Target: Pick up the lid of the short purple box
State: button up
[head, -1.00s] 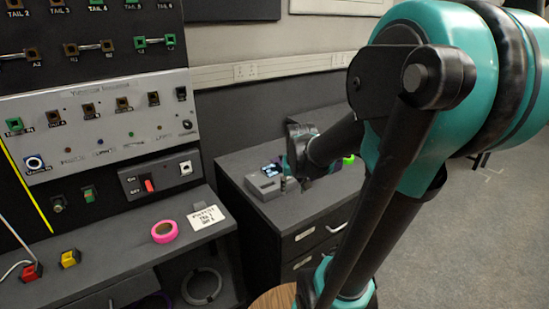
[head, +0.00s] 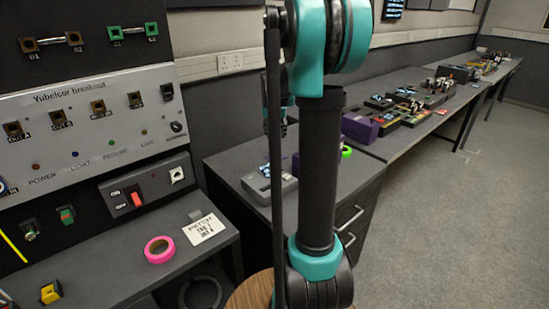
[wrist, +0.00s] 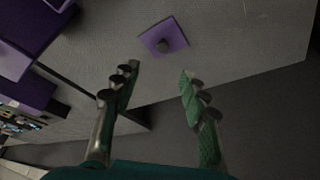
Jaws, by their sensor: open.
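In the wrist view a small flat purple square with a dark knob (wrist: 176,38) lies on a grey surface; it looks like a lid. My gripper (wrist: 159,70) is open and empty, its two green-padded fingers apart. The purple square is beyond the fingertips, apart from them. Purple box shapes (wrist: 35,88) show at the left edge of the wrist view; which one is the short box I cannot tell. In the head view a purple box (head: 360,127) stands on the bench right of my arm.
A pink tape roll (head: 159,250) and a white card (head: 203,229) lie on the left bench. The long right bench is crowded with boxes and devices. The floor at right is clear.

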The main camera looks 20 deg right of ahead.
send_over(275, 152)
jog(key=s, duration=0.2)
notch_tip(275, 152, down, 7)
jog(key=shift+a+r, duration=0.1)
jog(key=shift+a+x, duration=0.2)
jog(key=shift+x, duration=1.15)
jog(key=shift+a+x, duration=0.2)
jog(key=shift+x, duration=1.1)
jog(key=shift+s+d, duration=0.1)
jog(key=shift+d, duration=0.05)
grip_shut()
